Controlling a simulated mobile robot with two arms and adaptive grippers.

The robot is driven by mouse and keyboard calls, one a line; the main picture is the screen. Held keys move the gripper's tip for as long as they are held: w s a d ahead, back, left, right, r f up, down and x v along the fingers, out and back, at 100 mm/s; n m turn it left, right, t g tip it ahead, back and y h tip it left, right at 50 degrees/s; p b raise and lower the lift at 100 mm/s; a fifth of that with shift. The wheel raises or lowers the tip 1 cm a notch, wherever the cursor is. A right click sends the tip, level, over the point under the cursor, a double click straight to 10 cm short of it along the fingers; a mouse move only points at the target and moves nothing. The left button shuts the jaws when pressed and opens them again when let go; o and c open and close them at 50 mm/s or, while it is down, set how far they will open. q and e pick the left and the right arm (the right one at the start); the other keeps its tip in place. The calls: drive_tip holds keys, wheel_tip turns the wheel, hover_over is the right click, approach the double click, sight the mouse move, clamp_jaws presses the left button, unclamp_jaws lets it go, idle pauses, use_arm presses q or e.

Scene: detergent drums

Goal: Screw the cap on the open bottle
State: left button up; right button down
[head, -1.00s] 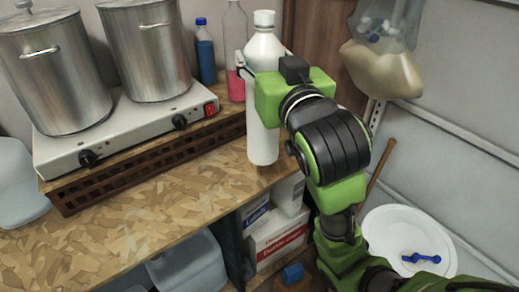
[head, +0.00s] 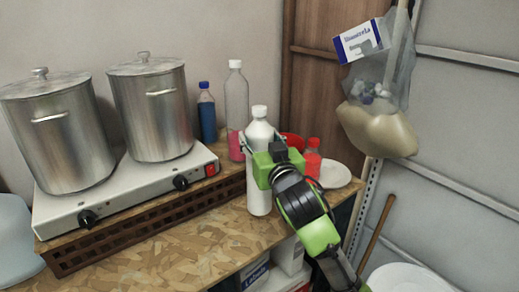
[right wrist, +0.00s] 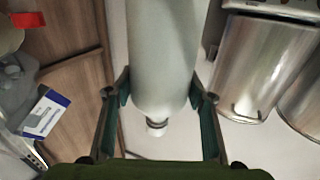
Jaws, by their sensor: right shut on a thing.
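A white bottle (head: 259,185) stands upright on the wooden worktop near its right front edge, with a white cap (head: 259,111) on top. My right gripper (head: 262,148) is shut on the bottle's upper part, below the neck. In the right wrist view, the bottle (right wrist: 162,55) lies between the two fingers (right wrist: 160,95), and its narrow neck (right wrist: 156,126) shows with a dark ring. I cannot tell how tightly the cap sits. My left gripper is not in view.
A clear bottle with pink liquid (head: 236,105) and a blue bottle (head: 207,118) stand behind. A red-capped bottle (head: 312,157) and a white plate (head: 334,175) are to the right. Two steel pots (head: 150,110) stand on a hotplate (head: 130,190). A bag (head: 380,125) hangs at right.

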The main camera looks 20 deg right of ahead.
drive_tip(key=shift+r, duration=0.2)
drive_tip(key=shift+w+f, duration=0.2)
drive_tip(key=f, duration=0.1)
drive_tip(key=f+p, duration=0.1)
drive_tip(key=f, duration=0.1)
drive_tip(key=shift+w+d, duration=0.1)
drive_tip(key=shift+w, duration=0.2)
drive_tip(key=shift+f, duration=0.35)
drive_tip(key=shift+s, duration=0.1)
drive_tip(key=shift+f, duration=0.15)
drive_tip(key=c, duration=1)
unclamp_jaws()
drive_tip(key=shift+f, duration=0.2)
drive_tip(key=shift+r, duration=0.1)
